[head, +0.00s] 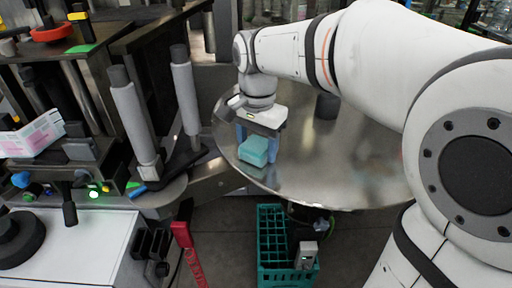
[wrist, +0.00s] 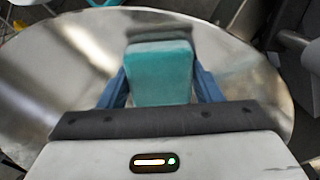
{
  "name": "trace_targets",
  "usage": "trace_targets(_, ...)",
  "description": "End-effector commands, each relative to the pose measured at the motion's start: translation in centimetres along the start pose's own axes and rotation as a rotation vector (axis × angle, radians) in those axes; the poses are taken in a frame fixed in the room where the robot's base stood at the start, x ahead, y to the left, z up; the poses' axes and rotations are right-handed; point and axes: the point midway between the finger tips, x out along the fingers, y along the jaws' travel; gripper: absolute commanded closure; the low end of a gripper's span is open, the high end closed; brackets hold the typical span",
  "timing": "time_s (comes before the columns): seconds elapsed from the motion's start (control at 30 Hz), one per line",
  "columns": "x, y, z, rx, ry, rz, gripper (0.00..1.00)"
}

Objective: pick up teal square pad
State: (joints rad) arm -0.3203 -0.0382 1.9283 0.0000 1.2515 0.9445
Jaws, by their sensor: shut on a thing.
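The teal square pad (head: 254,150) is at the left part of the round metal table (head: 345,165) in the head view. In the wrist view the teal square pad (wrist: 160,73) sits between the two blue fingers. My gripper (head: 256,142) is shut on the pad from both sides; it also shows in the wrist view (wrist: 160,88). The pad is close to the tabletop, and I cannot tell whether it touches it. The pad's lower part and the fingertips are partly hidden.
A labelling machine with upright rollers (head: 134,120) stands left of the table. A teal crate (head: 272,240) is on the floor in front. The table's right side is mostly bare.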

Motion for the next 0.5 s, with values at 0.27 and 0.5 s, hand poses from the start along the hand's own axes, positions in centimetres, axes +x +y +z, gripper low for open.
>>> trace_targets(0.27,-1.9,-0.1,0.0,-0.001,0.002,-0.003,0.63)
trace_targets(0.5,-6.8,-0.1,0.0,-0.001,0.002,-0.003,0.63)
